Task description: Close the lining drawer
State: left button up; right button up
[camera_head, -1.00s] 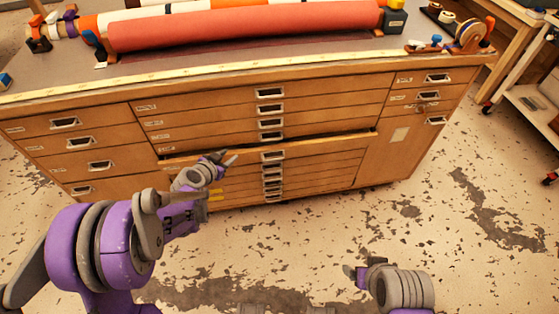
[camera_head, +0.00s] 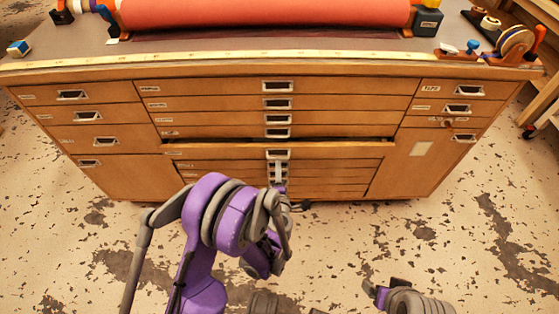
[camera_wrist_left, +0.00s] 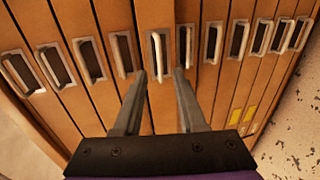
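The lining drawer (camera_head: 225,151) is, as it appears, the wooden drawer standing slightly out from the middle column of the cabinet, with a dark gap above its front. Its metal handle (camera_wrist_left: 158,58) shows in the left wrist view, where the drawer fronts run upright. My left gripper (camera_wrist_left: 160,78) is open and empty. Its fingers lie on either side of that handle in the picture; contact cannot be told. In the head view the left gripper (camera_head: 279,174) is at the drawer's handle, partly hidden by my arm. My right gripper (camera_head: 372,289) is low in front, away from the cabinet.
Several shut drawers lie above and below, with side drawers (camera_head: 80,116) at left and a cupboard door (camera_head: 415,160) at right. A red roll (camera_head: 265,12) lies on the cabinet top. The floor (camera_head: 400,235) in front is clear.

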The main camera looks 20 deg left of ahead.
pick_arm(q)
jog(key=x, duration=0.5)
jog(key=shift+w+a+f, duration=0.1)
jog(key=shift+w, duration=0.3)
grip_shut()
dwell(1.0)
